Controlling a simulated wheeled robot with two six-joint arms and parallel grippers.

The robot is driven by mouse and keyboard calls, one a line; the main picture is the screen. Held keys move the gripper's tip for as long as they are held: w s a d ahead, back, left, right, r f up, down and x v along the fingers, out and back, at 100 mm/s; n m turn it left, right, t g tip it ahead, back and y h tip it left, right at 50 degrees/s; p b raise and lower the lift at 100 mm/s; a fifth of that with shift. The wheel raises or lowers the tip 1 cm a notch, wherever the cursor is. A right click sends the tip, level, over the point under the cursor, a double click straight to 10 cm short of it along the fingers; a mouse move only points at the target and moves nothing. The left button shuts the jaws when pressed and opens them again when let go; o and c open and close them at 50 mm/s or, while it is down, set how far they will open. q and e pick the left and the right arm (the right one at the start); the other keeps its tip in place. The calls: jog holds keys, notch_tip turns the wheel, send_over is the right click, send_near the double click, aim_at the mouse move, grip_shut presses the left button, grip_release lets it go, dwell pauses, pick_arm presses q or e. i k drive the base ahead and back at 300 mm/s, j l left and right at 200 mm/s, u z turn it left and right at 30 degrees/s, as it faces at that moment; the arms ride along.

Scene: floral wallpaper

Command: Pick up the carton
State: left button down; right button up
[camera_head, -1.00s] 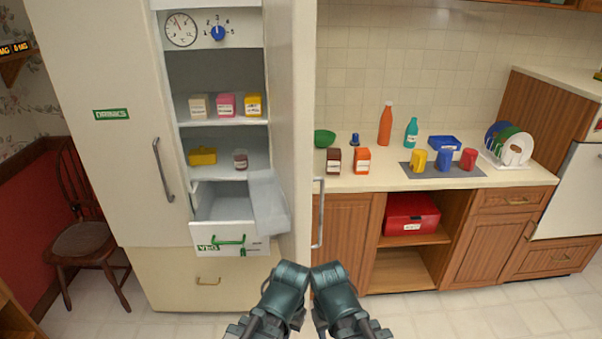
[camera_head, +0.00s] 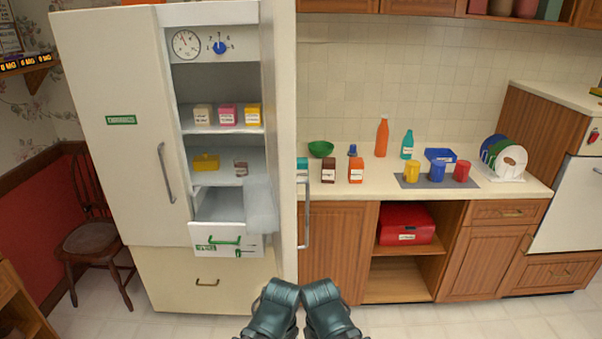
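Several small cartons are in view. In the open fridge, a cream carton (camera_head: 203,115), a pink carton (camera_head: 227,115) and a yellow carton (camera_head: 252,114) stand side by side on the upper shelf. A small brown and white item (camera_head: 240,168) sits on the shelf below. On the counter, a brown carton (camera_head: 328,170) and an orange carton (camera_head: 356,170) stand upright. A teal carton (camera_head: 302,168) is partly hidden by the fridge door. Dark teal parts of my two arms show at the bottom edge, away from all cartons.
The fridge's right door (camera_head: 284,140) stands open beside the counter (camera_head: 390,186). A yellow butter-dish-like item (camera_head: 206,161) is on the lower shelf. A chair (camera_head: 92,240) stands left.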

aim_at(302, 163)
jog(key=i+l, duration=0.2)
jog(key=l, duration=0.15)
jog(key=i+l, duration=0.25)
jog(key=l, duration=0.15)
jog(key=i+l, duration=0.2)
jog(key=l, duration=0.15)
jog(key=i+l, duration=0.25)
jog(key=i+l+u, duration=0.1)
jog(key=l, duration=0.4)
jog(key=i+l, duration=0.5)
jog(key=l, duration=0.25)
jog(key=i+l, duration=0.2)
jog(key=l, duration=0.2)
